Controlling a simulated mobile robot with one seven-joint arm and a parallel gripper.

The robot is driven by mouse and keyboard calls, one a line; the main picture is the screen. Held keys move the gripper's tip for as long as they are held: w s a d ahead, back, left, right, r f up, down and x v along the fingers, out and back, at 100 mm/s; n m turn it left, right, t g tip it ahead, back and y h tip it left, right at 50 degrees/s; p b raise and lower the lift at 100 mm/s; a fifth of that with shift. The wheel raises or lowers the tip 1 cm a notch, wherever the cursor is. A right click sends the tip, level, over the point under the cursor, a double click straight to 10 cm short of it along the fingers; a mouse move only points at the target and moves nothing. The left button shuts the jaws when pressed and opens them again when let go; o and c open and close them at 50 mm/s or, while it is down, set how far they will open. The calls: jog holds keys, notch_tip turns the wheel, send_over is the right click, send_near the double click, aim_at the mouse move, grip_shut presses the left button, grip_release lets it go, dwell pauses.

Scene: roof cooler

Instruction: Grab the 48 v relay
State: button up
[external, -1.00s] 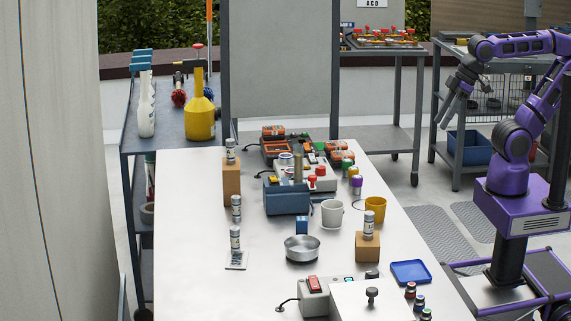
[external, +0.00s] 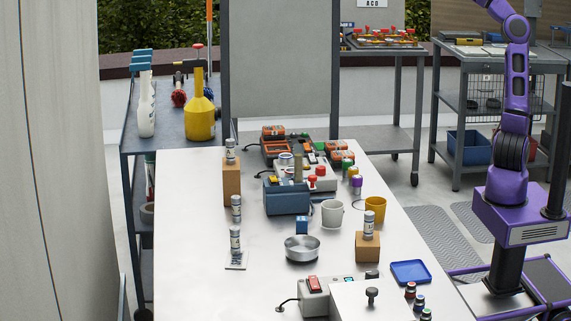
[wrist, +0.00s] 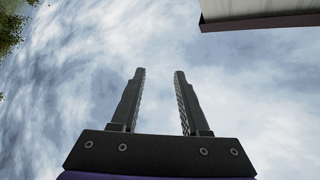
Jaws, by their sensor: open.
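My gripper (wrist: 160,73) is open and empty in the wrist view, with its two fingers apart against cloudy sky. In the external view my arm runs up out of the top right of the picture, so the gripper is hidden there, well away from the table things. No readable label picks out the 48 V relay. A small blue block (external: 302,226) with a pale top stands mid-table, behind the metal bowl (external: 302,249), and may be it.
The grey table (external: 190,260) also holds a blue box (external: 287,198), a white cup (external: 332,214), a yellow cup (external: 375,209), a blue tray (external: 411,272) and a red-switch box (external: 316,296). The table's left front is clear. A panel edge (wrist: 260,15) shows in the wrist view.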

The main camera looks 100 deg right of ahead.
jog(key=s+a+r+m+g+h, duration=0.2)
jog(key=s+r+m+g+h, duration=0.8)
jog(key=r+m, duration=0.1)
jog(key=n+t+y, duration=1)
jog(key=n+y, duration=1)
jog(key=n, duration=0.1)
send_over(305, 218)
jog(key=s+d, duration=0.3)
jog(key=d, duration=0.1)
notch_tip(305, 218, down, 53)
jog(key=s+a+f+n+g+y, duration=0.15)
jog(key=s+f, duration=0.25)
jog(key=f, duration=0.6)
jog(key=s+a+f+n+g+y, duration=0.1)
jog(key=s+a+f+n+g, duration=0.15)
jog(key=s+f, duration=0.45)
jog(key=s+a+f+n+g+y, duration=0.1)
jog(key=s+a+f, duration=0.15)
jog(key=f, duration=0.95)
jog(key=x, duration=1.7)
jog(key=shift+w+f+b, duration=0.1)
jog(key=shift+b, duration=0.2)
grip_shut()
